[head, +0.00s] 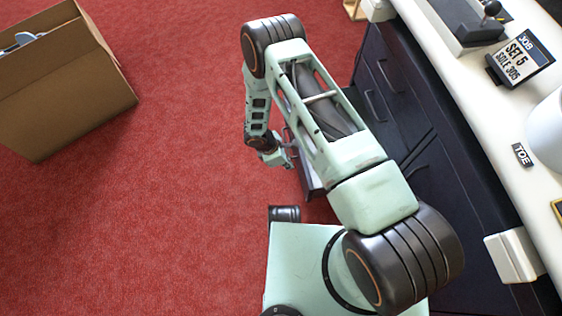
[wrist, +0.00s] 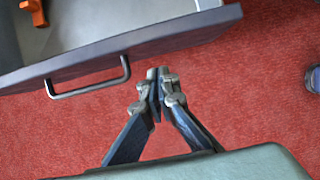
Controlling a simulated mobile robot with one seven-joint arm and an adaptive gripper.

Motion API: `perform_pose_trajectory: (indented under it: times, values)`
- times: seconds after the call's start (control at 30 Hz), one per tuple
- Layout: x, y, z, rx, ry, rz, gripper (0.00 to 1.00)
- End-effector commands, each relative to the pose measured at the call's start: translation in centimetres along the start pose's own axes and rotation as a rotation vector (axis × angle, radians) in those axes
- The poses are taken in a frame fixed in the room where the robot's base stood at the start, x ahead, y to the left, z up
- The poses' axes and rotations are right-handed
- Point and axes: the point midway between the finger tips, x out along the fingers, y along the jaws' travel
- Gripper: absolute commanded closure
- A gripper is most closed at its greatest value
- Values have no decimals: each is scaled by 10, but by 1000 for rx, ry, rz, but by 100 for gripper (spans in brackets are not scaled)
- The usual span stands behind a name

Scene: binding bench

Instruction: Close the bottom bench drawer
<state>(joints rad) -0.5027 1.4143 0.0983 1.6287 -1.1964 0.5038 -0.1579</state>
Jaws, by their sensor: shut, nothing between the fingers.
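The bottom bench drawer (wrist: 150,43) stands open, with its dark front panel and grey inside across the top of the wrist view. Its dark bar handle (wrist: 92,91) is at the left. In the head view, a strip of the drawer (head: 311,182) shows beyond my arm, which hides much of it. My gripper (wrist: 157,75) is shut and empty. It also shows in the head view (head: 284,160). The fingertips are outside the drawer, near its front panel and to the right of the handle; they appear apart from the panel.
An orange object (wrist: 37,12) lies in the drawer. The dark bench cabinet (head: 395,75) has other drawers with handles, under a white top (head: 480,110). A cardboard box (head: 70,85) stands at upper left. The red floor (head: 180,200) between box and arm is clear.

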Motion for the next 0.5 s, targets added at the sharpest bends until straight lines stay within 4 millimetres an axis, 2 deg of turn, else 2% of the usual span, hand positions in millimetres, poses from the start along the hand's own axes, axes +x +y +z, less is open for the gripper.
perform_pose_trajectory:
  times: [0.03,0.2,0.5]
  values:
    - [2,1,8,5,0,1,100]
    - [7,1,23,4,0,1,100]
    - [8,1,27,2,1,2,100]
